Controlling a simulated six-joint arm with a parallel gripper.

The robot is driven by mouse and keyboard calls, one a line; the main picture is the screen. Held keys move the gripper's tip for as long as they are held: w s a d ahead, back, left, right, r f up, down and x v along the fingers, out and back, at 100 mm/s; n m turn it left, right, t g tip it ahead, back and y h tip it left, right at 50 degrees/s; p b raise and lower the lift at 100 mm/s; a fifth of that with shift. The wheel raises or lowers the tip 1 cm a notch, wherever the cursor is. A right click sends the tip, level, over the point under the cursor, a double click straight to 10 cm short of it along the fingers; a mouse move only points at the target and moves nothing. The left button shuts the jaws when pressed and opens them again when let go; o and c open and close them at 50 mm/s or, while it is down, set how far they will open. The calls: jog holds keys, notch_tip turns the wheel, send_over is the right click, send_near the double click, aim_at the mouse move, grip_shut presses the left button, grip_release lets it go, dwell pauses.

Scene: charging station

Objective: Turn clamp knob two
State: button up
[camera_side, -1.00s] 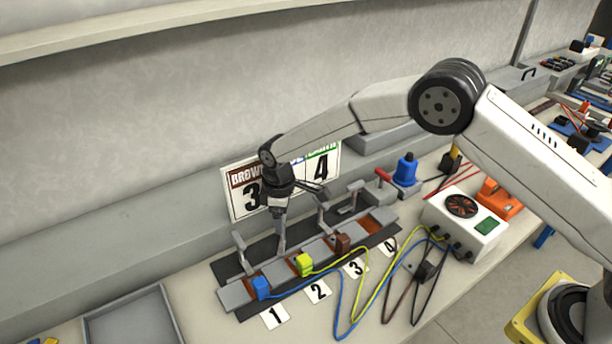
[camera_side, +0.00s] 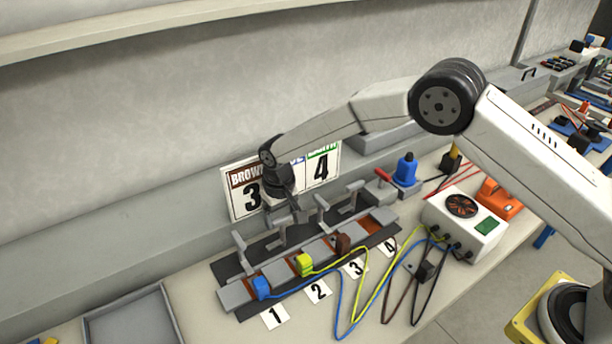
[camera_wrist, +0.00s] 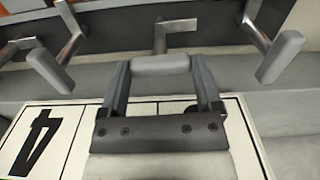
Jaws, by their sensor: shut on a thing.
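Clamp knob two (camera_side: 278,240) is a grey bent lever on the clamp block behind the slot marked 2. My gripper (camera_side: 293,213) is above it at its upper end. In the wrist view my gripper (camera_wrist: 162,73) has its two fingers on the ends of a light grey handle bar (camera_wrist: 160,66), which lies straight across between them. It is shut on this bar. The knob's metal post (camera_wrist: 160,38) shows beyond. In the side view my wrist hides part of the handle.
Neighbouring clamp levers stand close on both sides, at the left (camera_wrist: 50,70) and right (camera_wrist: 280,55) of the wrist view. A numbered sign (camera_side: 245,190) stands close behind. Blue, yellow and brown plugs sit in slots 1, 2 and 3. A grey tray (camera_side: 130,320) is at the front left.

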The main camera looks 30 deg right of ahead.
jog(key=shift+m, duration=0.4)
jog(key=o, duration=1)
jog(key=shift+o, duration=0.2)
jog(key=shift+r, duration=3.9)
jog(key=shift+d, duration=0.1)
